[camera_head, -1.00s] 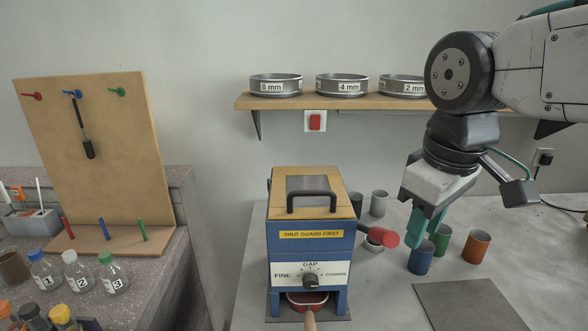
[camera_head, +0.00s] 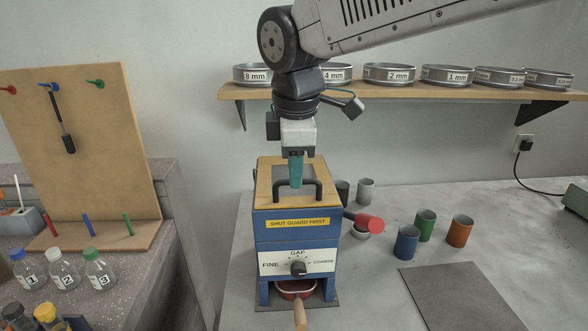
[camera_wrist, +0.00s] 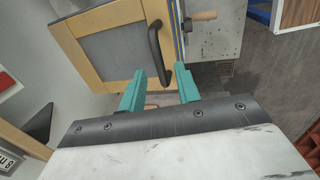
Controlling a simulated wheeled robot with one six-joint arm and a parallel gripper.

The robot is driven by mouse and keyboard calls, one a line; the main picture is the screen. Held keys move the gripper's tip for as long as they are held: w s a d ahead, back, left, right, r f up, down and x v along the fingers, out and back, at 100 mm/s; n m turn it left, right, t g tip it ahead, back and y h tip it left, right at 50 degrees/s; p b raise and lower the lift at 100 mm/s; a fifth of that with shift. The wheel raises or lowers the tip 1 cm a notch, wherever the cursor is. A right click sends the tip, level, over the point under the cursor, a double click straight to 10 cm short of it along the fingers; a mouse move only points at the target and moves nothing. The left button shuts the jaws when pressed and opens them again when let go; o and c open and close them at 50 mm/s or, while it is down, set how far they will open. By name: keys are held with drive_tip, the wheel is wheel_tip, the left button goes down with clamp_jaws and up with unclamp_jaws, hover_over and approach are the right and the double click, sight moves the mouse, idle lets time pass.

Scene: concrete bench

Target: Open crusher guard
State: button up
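The crusher (camera_head: 296,232) is a blue box on the bench with a yellow "SHUT GUARD FIRST" label and a gap dial. Its guard (camera_head: 263,185) is a wooden-framed lid with a grey panel and lies shut on top. The black guard handle (camera_head: 317,186) stands at the lid's front edge. My gripper (camera_head: 295,182) points down over the lid, just behind the handle in the head view. In the wrist view my gripper (camera_wrist: 160,88) has two teal fingers apart, with the handle (camera_wrist: 157,55) just beyond and between them. I cannot tell whether they touch it.
Several coloured cups, such as the blue cup (camera_head: 406,241), stand to the right. A shelf of sieves (camera_head: 390,92) is behind my arm. A wooden-handled red pan (camera_head: 296,290) sits below the crusher.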

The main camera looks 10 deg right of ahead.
drive_tip(key=shift+w+f, duration=0.1)
drive_tip(key=shift+f, duration=0.4)
clamp_jaws()
